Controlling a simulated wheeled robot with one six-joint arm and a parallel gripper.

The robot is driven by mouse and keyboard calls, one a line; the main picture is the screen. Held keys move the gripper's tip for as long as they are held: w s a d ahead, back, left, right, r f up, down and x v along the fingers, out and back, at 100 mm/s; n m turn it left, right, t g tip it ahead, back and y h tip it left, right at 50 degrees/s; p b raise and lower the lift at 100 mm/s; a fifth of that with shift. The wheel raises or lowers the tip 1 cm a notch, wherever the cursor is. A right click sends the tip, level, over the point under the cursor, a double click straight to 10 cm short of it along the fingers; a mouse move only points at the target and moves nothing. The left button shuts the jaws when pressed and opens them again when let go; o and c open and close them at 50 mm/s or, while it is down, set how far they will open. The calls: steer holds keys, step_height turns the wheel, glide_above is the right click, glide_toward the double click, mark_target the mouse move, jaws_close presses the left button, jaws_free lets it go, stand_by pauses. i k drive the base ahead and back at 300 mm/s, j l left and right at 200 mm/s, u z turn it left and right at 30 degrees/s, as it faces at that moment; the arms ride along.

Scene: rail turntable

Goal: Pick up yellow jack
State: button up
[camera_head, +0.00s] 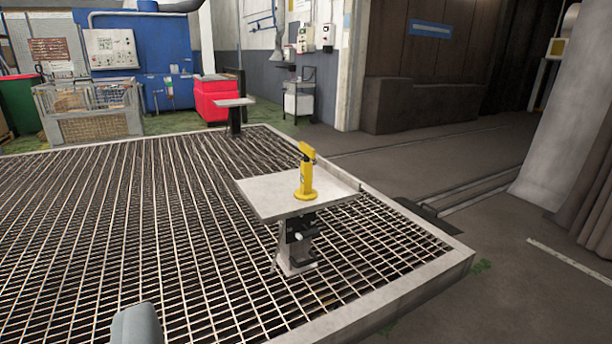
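The yellow jack (306,178) stands upright on a small grey table (270,198), right of the middle of the view. It has a round base and a slanted head at the top. The table stands on a dark post with a light foot on the metal grating. A grey rounded part (137,325) shows at the bottom left edge; it may be part of my gripper, but I cannot make out two fingertips. The jack stands well apart from it.
A grating floor (120,220) with a pale raised rim (440,275) lies around the table. A second small table (234,103) stands farther back near a red box (212,88). A wire crate (92,110) is at the back left. A grey pillar (575,110) stands at the right.

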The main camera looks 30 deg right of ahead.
mark_target(305, 193)
steer(key=i+l, duration=0.15)
steer(key=l, duration=0.25)
steer(key=i+l, duration=0.2)
steer(key=l, duration=0.15)
steer(key=i+l, duration=0.15)
steer(key=l, duration=0.25)
steer(key=i+l, duration=0.2)
steer(key=l, duration=0.15)
steer(key=i+l, duration=0.15)
steer(key=l, duration=0.25)
steer(key=i+l, duration=0.2)
steer(key=l, duration=0.2)
